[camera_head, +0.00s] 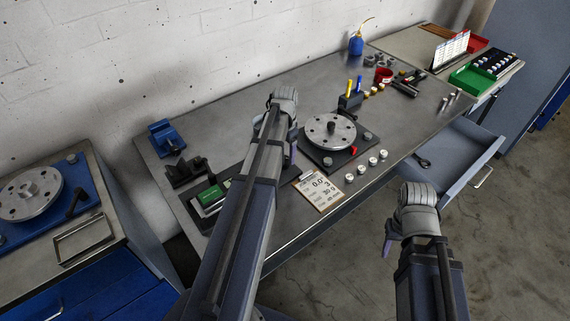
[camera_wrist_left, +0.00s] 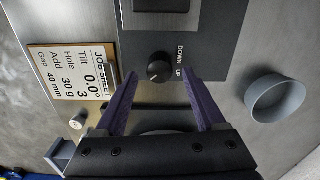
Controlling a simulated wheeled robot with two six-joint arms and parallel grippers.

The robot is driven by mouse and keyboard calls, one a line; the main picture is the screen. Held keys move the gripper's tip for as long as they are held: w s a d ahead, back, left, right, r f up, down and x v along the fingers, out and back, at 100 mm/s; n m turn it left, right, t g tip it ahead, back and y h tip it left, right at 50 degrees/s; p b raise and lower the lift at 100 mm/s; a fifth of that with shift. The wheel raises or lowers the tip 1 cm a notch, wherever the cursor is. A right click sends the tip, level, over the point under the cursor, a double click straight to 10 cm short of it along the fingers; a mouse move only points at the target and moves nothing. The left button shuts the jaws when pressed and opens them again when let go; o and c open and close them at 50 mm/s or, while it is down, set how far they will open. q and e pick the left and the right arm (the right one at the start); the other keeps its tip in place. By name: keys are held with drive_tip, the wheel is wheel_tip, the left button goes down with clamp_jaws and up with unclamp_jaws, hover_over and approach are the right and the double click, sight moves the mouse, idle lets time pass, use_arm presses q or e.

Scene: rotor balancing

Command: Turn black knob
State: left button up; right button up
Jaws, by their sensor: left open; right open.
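The black knob (camera_wrist_left: 159,67) sits on a dark panel (camera_wrist_left: 216,50) with the words DOWN and UP beside it, in the left wrist view. A small pale mark shows on the knob. My left gripper (camera_wrist_left: 162,76) is open, with one purple finger on each side of the knob; I cannot tell whether they touch it. In the head view my left gripper (camera_head: 290,150) is over the table, and my arm hides the knob. My right gripper (camera_head: 390,240) is open and empty, in front of the table, low right.
A job card (camera_head: 319,188) lies beside the panel. A grey round cup (camera_wrist_left: 276,98) stands on its other side. A rotor disc (camera_head: 328,131) on a black base and several weights (camera_head: 361,169) are to the right. An open drawer (camera_head: 458,165) juts out near my right arm.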

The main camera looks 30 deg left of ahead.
use_arm(q)
drive_tip(key=shift+f+b, duration=0.95)
drive_tip(key=shift+f, duration=0.55)
use_arm(e)
wheel_tip(320, 180, down, 3)
drive_tip(key=shift+r, duration=0.1)
use_arm(q)
drive_tip(key=shift+r, duration=0.1)
drive_tip(key=shift+c, duration=0.4)
clamp_jaws()
